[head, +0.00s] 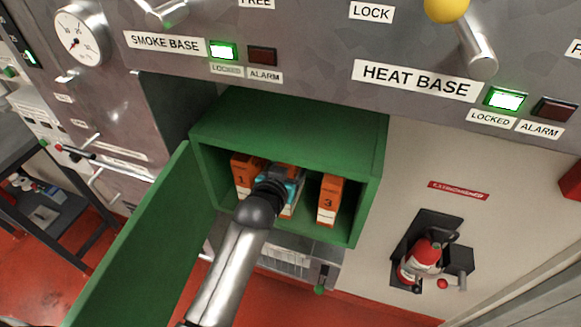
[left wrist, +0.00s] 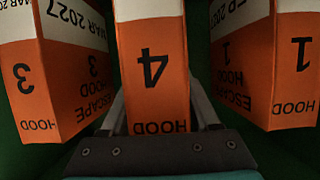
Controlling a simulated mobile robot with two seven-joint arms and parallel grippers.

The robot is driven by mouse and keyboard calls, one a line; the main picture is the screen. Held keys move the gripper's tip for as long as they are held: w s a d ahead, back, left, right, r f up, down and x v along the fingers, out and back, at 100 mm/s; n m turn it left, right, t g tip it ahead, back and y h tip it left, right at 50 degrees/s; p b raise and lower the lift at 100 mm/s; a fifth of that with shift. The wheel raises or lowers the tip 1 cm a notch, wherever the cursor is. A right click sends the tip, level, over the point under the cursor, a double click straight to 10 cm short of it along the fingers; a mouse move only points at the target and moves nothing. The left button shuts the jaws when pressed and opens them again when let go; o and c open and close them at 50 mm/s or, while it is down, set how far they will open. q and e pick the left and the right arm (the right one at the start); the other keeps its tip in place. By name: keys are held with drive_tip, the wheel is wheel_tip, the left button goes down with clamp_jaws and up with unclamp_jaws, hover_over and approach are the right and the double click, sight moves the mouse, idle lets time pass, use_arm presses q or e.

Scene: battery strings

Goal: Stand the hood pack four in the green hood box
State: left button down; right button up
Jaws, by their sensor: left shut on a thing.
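The green hood box (head: 290,130) stands open below the panel in the head view. My left gripper (head: 291,186) reaches into it and is shut on hood pack four (left wrist: 150,60), an orange and white pack. In the left wrist view, the gripper's fingers (left wrist: 158,105) lie on either side of the pack, and its number appears upside down. Pack four is between pack one (head: 242,175) and pack three (head: 329,198), with gaps on both sides. In the head view my gripper mostly hides it. Whether its base touches the box floor is hidden. My right gripper is not in view.
The box's green door (head: 150,250) hangs open at the left, beside my arm. The grey panel (head: 320,45) with levers overhangs the box. A red extinguisher (head: 420,260) is mounted at the right. A dark cart (head: 55,205) stands at the far left.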

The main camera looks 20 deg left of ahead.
use_arm(q)
drive_tip(key=shift+w, duration=0.1)
drive_tip(key=shift+c, duration=0.6)
unclamp_jaws()
drive_tip(key=shift+f, duration=0.1)
drive_tip(key=v, duration=1.2)
drive_tip(key=shift+p, duration=0.45)
